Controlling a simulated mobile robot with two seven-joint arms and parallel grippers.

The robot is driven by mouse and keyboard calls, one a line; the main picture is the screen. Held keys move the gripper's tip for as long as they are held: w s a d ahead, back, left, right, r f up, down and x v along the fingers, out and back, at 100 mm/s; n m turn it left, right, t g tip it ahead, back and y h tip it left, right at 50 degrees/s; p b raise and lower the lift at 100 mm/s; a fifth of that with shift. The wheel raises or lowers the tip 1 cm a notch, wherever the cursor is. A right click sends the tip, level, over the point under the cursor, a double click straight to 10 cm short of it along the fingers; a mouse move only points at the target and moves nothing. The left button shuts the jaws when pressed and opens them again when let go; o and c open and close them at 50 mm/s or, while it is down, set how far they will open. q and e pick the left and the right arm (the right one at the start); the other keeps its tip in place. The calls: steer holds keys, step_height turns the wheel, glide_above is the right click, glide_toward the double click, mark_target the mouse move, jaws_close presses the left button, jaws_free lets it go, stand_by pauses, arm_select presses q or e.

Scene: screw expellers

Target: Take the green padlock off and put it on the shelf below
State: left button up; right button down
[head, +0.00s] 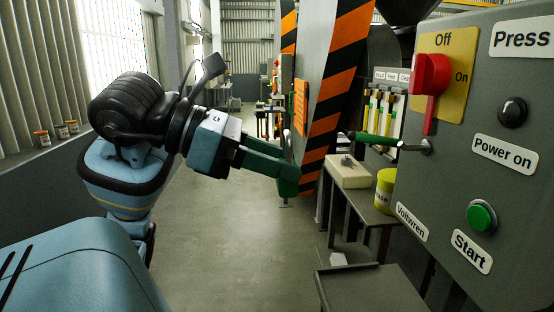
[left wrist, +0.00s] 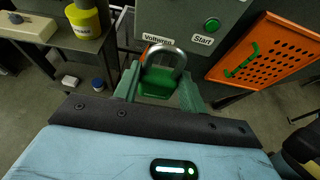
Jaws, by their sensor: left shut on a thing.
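My left gripper (head: 285,172) is shut on the green padlock (left wrist: 160,88), whose grey metal shackle points up in the left wrist view. In the head view the padlock (head: 288,182) shows as a dark green piece at the fingertips, in the air over the aisle, apart from the control panel (head: 455,170). A red switch handle (head: 430,85) on a yellow Off/On plate points down, with no padlock seen on it. A grey shelf (head: 370,290) lies below the panel at the bottom. My right gripper is not in view.
A small table beside the panel holds a cream box (head: 348,172) and a yellow can (head: 385,190). A green-handled tool (head: 375,139) sticks out at the panel's left edge. A black-and-orange striped post (head: 335,85) stands behind my left gripper. The visible shelf top looks clear.

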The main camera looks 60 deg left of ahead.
arm_select(q)
steer(key=shift+s, duration=0.1)
stand_by(0.5)
steer(key=s+a, duration=0.2)
steer(key=s, duration=0.4)
steer(key=shift+s+a+b, duration=0.35)
steer(key=shift+a+b, duration=0.05)
stand_by(1.1)
stand_by(0.6)
